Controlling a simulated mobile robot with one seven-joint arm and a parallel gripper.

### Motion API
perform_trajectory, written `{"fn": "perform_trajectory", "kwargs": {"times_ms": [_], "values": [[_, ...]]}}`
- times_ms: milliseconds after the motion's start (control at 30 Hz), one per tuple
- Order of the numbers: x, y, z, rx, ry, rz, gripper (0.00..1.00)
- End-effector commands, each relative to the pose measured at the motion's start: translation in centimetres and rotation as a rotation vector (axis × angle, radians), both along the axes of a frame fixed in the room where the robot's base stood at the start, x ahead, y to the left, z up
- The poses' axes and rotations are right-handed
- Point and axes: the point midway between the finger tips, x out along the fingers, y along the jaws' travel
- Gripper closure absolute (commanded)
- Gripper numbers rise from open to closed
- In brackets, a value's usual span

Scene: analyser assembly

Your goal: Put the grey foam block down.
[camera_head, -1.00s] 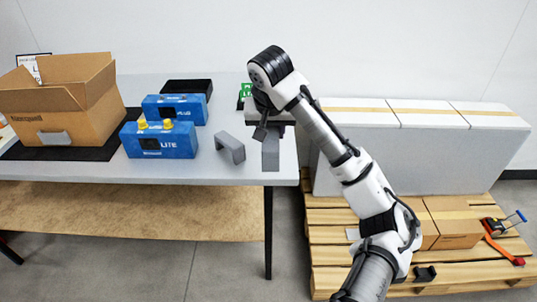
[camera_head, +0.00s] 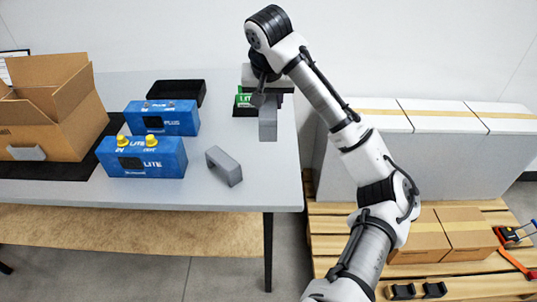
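A grey foam block (camera_head: 268,121) hangs below my gripper (camera_head: 267,101) near the right end of the grey-white table (camera_head: 245,192). My gripper appears shut on its upper end; the fingertips are partly hidden by the wrist. I cannot tell a clear contact between the block and the tabletop. A second grey foam block (camera_head: 224,166), with a notch in it, lies tilted on the table to the left and nearer, apart from my gripper.
Two blue analyser units, LITE (camera_head: 142,157) and PLUS (camera_head: 161,118), stand left. Behind are a black tray (camera_head: 176,92) and a green item (camera_head: 243,100) by my gripper. An open cardboard box (camera_head: 62,105) stands far left. A loaded pallet (camera_head: 340,270) is right.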

Motion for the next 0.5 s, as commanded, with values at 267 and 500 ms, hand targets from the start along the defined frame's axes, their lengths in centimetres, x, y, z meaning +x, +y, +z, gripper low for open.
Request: {"fn": "perform_trajectory", "kwargs": {"times_ms": [267, 500], "values": [[-0.1, -0.1, -7.5, 0.001, 0.004, -0.002, 0.87], [0.0, -0.1, -11.7, -0.001, 0.001, -0.001, 0.87]]}}
